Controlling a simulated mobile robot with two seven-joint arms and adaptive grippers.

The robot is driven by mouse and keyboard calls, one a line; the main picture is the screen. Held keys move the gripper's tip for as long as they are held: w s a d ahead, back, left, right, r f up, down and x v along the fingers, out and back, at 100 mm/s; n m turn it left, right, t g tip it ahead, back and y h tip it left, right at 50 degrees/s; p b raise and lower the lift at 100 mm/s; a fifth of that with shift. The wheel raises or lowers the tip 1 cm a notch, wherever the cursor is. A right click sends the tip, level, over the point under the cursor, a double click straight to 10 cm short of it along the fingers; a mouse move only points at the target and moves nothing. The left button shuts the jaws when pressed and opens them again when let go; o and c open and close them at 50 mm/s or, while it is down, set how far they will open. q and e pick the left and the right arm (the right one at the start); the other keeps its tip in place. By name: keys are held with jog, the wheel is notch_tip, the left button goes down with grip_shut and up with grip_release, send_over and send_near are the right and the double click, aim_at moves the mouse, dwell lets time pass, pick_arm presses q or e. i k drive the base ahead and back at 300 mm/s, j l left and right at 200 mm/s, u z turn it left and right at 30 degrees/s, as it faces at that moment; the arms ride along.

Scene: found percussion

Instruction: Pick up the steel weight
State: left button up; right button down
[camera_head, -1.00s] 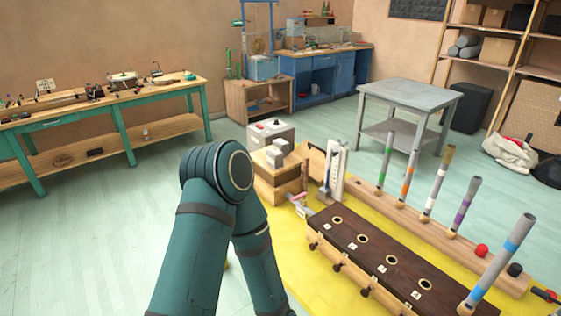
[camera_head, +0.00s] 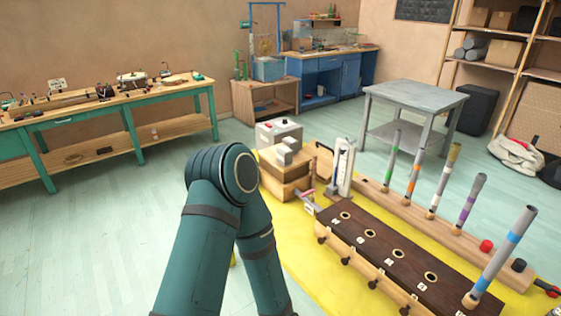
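A small grey stepped block (camera_head: 287,151), which may be the steel weight, sits on top of a wooden box (camera_head: 284,176) at the back left end of the yellow mat (camera_head: 318,268). Its material is too small to tell for sure. A teal arm of mine rises from the bottom of the view and bends at an elbow left of the box. Its forearm goes down out of the picture, so its gripper is hidden. Neither gripper shows.
A dark-topped wooden block with round holes (camera_head: 375,243) and a rail holding several upright striped tubes (camera_head: 450,234) fill the mat's right side. A light grey box (camera_head: 278,131) stands behind the wooden box. A grey table (camera_head: 415,95) stands behind. Floor at left is clear.

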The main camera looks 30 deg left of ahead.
aim_at(284, 154)
jog(key=k+z, duration=0.15)
jog(key=z, duration=0.15)
jog(key=k+j+z, duration=0.1)
jog(key=z, duration=0.2)
jog(key=j+z, duration=0.25)
jog(key=j, duration=0.2)
jog(key=k+j+z, duration=0.1)
jog(key=j+z, duration=0.2)
jog(key=j, duration=0.5)
jog(key=k+j+z, duration=0.15)
jog(key=j, duration=0.35)
jog(key=k+j, duration=0.1)
jog(key=j, duration=0.4)
jog(key=k+j+z, duration=0.1)
jog(key=j, duration=0.45)
